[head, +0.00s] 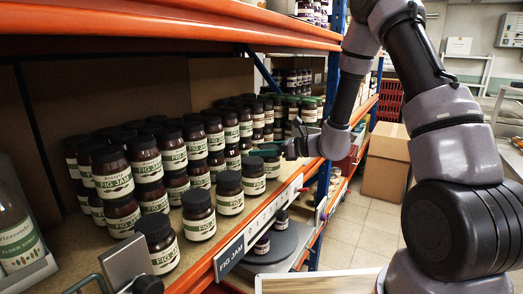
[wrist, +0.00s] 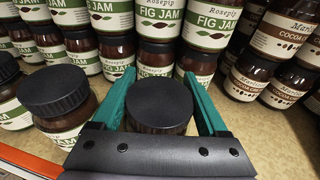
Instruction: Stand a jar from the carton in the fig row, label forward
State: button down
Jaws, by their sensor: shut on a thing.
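My gripper (wrist: 162,100) has its teal fingers on either side of a black-lidded jar (wrist: 160,104), shut on it; it also shows in the head view (head: 268,151) at the right end of the fig jars. I see the held jar mostly from above, and its label is hidden in the wrist view. The fig row (head: 230,202) holds jars with white and green FIG JAM labels facing the front edge, some stacked two high. In the wrist view, stacked fig jars (wrist: 157,62) stand just behind the held jar. I cannot tell whether its base touches the shelf.
Cocoa jars (wrist: 262,70) stand to the right in the wrist view. Front fig jars (wrist: 58,100) stand close on the left. An orange shelf edge (head: 205,270) carries a FIG JAM sign (head: 230,258). A closed cardboard box (head: 385,165) sits on the floor beyond.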

jog(key=shift+f, duration=0.15)
grip_release()
